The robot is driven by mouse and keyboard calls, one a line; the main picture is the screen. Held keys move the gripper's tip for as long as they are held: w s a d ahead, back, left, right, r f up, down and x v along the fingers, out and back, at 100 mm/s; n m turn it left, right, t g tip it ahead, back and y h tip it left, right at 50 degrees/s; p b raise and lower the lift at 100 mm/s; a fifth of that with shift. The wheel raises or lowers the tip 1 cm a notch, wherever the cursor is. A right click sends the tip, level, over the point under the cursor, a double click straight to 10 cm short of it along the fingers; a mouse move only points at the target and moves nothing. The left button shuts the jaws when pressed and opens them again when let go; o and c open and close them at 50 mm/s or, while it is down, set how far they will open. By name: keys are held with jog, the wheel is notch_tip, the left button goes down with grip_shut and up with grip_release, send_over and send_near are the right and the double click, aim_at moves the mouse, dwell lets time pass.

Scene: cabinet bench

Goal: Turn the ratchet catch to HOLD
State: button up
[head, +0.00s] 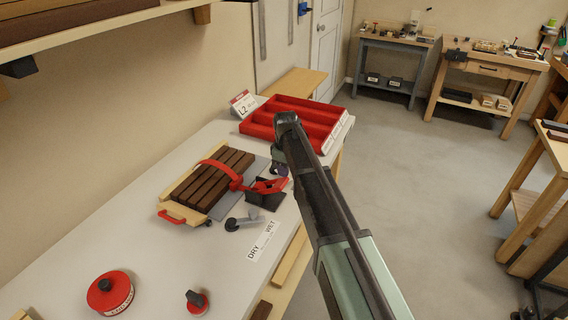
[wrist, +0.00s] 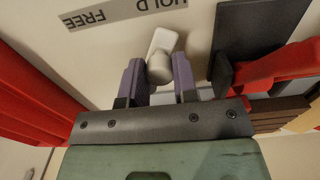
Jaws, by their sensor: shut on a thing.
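The ratchet catch (wrist: 163,42) is a pale grey lever with a round knob (wrist: 160,69), in the wrist view. A grey label strip (wrist: 110,12) beside it reads FREE and HOLD, upside down. The lever's far end lies below the HOLD word. My gripper (wrist: 160,82) has its two purple fingers on either side of the knob, shut on it. In the head view my gripper (head: 279,166) is low over the bench between the red tray and the strapped slats. There my arm and gripper hide the catch.
Dark wooden slats (head: 213,175) with a red strap (head: 222,167) lie left of my gripper. A red divided tray (head: 296,107) is behind it. A grey lever (head: 243,221) with a DRY/WET label (head: 263,241) sits nearer. A red round tin (head: 110,293) stands at front left.

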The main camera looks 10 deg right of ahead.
jog(key=shift+s+a, duration=0.15)
jog(key=shift+a, duration=0.15)
dwell(0.5)
jog(key=o, duration=0.7)
notch_tip(320, 180, up, 9)
jog(key=p, duration=0.9)
jog(key=shift+r, duration=0.15)
jog(key=shift+f, duration=0.2)
